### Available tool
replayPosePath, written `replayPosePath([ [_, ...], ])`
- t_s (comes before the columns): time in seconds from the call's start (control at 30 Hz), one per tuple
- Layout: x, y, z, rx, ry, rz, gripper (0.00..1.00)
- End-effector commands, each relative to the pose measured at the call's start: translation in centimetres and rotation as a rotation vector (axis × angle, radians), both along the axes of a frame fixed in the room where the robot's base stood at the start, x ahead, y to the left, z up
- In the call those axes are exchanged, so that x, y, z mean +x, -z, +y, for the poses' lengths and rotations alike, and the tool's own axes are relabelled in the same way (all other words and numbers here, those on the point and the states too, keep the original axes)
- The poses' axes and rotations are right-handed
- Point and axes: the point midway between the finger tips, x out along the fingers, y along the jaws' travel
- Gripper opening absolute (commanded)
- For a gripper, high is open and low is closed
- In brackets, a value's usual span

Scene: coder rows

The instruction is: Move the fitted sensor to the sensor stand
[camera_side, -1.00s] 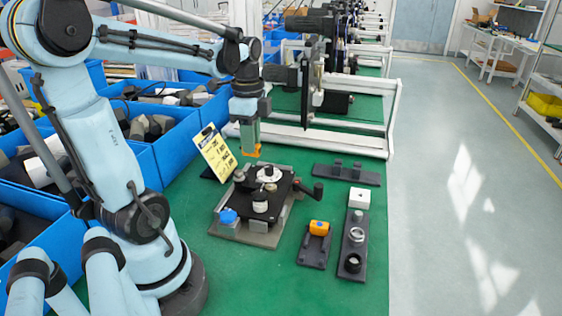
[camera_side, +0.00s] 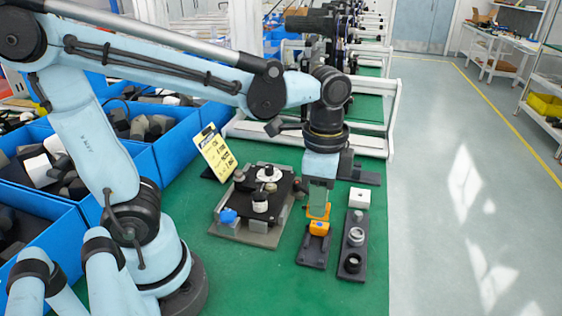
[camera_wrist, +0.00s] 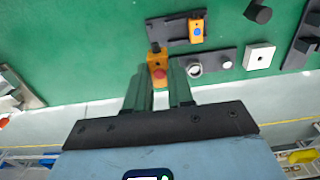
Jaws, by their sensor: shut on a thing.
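My gripper (camera_side: 318,207) is shut on an orange sensor (camera_side: 317,211), which hangs below the fingers just behind the dark sensor stand (camera_side: 312,252). In the wrist view the held sensor (camera_wrist: 157,70) has a red dot and a black end and sits between the two fingertips (camera_wrist: 158,88). A second orange sensor (camera_side: 319,228) sits on the stand's far part; in the wrist view this sensor (camera_wrist: 196,28) has a blue dot. The near part of the stand looks free. I cannot tell whether the held sensor touches anything.
Blue bins (camera_side: 150,165) line the left. Green table is clear in front.

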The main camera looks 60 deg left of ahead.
Motion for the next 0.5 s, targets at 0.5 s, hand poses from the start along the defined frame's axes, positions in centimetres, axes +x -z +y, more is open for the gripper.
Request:
replayPosePath([
  [0.5, 0.0, 5.0, 0.2, 0.000, -0.002, 0.000, 0.00],
])
